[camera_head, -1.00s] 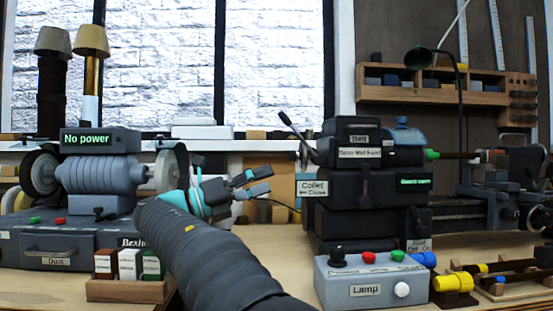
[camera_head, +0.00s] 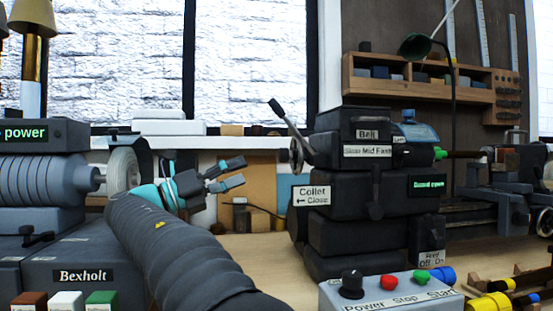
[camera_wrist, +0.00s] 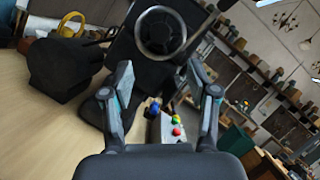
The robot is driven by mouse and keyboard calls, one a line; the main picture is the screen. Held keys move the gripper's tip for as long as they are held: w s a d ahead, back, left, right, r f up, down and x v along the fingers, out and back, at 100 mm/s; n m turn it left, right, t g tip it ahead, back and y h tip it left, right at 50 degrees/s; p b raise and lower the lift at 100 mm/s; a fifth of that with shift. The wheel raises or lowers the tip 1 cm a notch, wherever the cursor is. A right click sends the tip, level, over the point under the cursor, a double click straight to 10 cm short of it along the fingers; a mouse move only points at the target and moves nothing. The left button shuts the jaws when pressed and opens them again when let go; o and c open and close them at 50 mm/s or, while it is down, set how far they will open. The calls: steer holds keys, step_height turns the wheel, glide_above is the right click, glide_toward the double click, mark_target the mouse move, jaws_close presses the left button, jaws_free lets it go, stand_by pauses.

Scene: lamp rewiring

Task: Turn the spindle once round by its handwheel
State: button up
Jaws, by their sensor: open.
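The handwheel (camera_head: 296,156) is a small ring seen nearly edge-on at the left end of the black lathe headstock (camera_head: 350,194). In the wrist view the handwheel (camera_wrist: 161,31) shows face-on near the top centre, a ring with a round hub. The spindle itself is hidden inside the headstock. My gripper (camera_head: 238,172) is open and empty, left of the handwheel and apart from it, with its fingers pointing right. In the wrist view my gripper (camera_wrist: 159,72) has its fingers spread wide, with the wheel beyond and above the fingertips.
A lever (camera_head: 287,118) slants up beside the handwheel, above the "Collet Close" label (camera_head: 312,194). A grey control box (camera_head: 390,293) with knob and buttons stands in front. The grinder (camera_head: 45,180) is at left.

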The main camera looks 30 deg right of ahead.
mark_target(280, 157)
steer(key=x, duration=1)
steer(key=shift+d, duration=0.4)
jaws_close()
